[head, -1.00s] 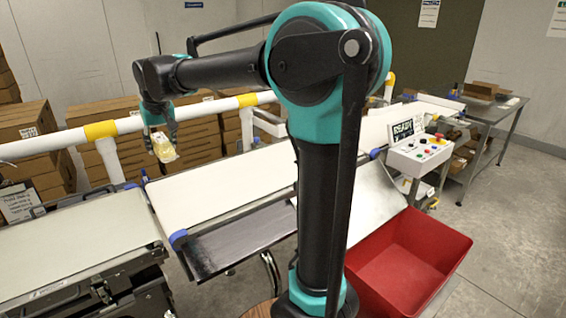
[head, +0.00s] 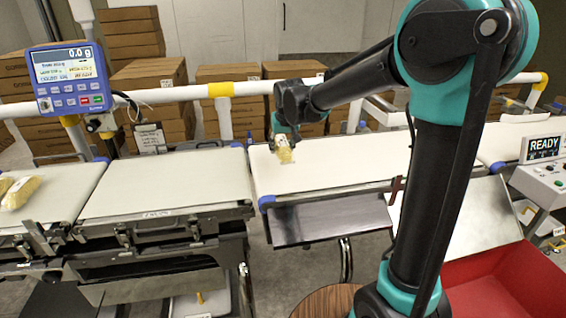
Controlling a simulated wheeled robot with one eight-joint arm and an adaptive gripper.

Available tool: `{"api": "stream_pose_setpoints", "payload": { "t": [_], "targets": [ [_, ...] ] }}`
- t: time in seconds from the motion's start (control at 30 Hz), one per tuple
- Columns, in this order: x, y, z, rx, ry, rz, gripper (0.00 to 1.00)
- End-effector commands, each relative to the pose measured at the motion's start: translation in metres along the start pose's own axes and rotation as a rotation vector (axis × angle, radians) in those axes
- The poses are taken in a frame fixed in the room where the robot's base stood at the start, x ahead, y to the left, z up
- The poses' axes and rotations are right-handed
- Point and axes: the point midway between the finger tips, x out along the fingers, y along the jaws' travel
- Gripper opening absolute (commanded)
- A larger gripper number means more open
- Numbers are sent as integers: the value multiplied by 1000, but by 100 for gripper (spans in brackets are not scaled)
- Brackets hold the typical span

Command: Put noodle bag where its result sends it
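My gripper (head: 284,143) points down above the near-left end of the long white belt (head: 340,165), close to its back edge. It is shut on a small yellowish noodle bag (head: 284,155), which hangs from the fingertips. Whether the bag touches the belt cannot be told. The weigher display (head: 70,68) at the upper left reads 0.0 g, with smaller lines that are hard to read. The control box screen (head: 543,148) at the right reads READY. A red bin (head: 500,285) stands at the lower right, partly cut off and partly behind my arm.
The empty weigh belt (head: 150,188) lies left of the long belt, with a gap between. More yellowish bags (head: 22,190) lie on the infeed belt (head: 70,185) at far left. A white rail (head: 180,93) runs behind. A dark sloped plate (head: 330,220) hangs below the long belt.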

Motion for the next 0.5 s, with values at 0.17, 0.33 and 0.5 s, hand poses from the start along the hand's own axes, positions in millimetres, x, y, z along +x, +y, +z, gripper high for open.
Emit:
{"api": "stream_pose_setpoints", "payload": {
  "t": [0.17,0.33,0.5],
  "targets": [
    [22,0,9,0,0,0,3],
    [34,0,15,0,0,0,3],
    [55,0,24,0,0,0,3]
  ]
}}
